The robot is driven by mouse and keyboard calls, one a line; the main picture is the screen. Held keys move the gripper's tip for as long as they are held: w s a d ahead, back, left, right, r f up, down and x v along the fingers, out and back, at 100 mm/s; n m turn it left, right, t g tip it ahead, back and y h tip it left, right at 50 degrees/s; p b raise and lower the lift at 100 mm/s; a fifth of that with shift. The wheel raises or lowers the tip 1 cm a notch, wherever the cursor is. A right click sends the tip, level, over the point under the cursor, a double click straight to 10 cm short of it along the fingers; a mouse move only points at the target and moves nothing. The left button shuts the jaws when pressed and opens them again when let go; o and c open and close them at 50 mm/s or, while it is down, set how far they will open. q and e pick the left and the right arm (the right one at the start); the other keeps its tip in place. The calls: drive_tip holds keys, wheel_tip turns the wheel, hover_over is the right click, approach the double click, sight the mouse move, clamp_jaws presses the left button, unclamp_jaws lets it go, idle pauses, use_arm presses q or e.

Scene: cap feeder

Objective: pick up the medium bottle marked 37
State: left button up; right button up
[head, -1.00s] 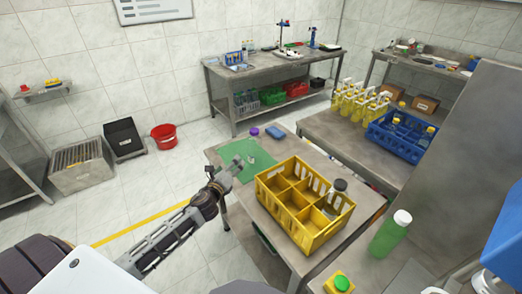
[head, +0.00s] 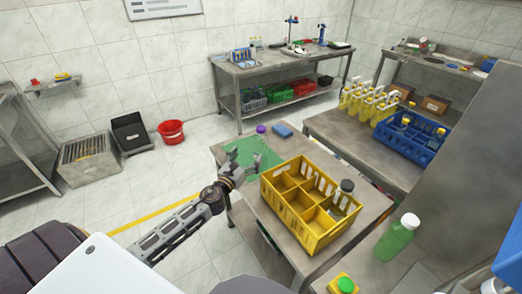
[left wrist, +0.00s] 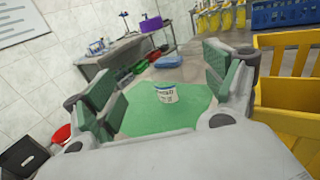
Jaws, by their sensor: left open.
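My left gripper (head: 241,166) is open and empty at the left edge of the near table, over the green mat (head: 266,152). My right gripper is not in view.
The crate stands close to the right of my left gripper. A purple item (head: 261,129) and a blue block (head: 282,130) lie behind the mat. A green bottle (head: 397,237) stands at right. A blue crate (head: 412,142) and yellow bottles (head: 362,100) are on the further table.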

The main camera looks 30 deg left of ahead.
sight(258, 142)
use_arm(q)
drive_tip(key=shift+w, duration=0.1)
drive_tip(key=shift+w+a+p, duration=0.1)
drive_tip(key=shift+w+p, duration=0.35)
drive_tip(key=shift+w, duration=3.9)
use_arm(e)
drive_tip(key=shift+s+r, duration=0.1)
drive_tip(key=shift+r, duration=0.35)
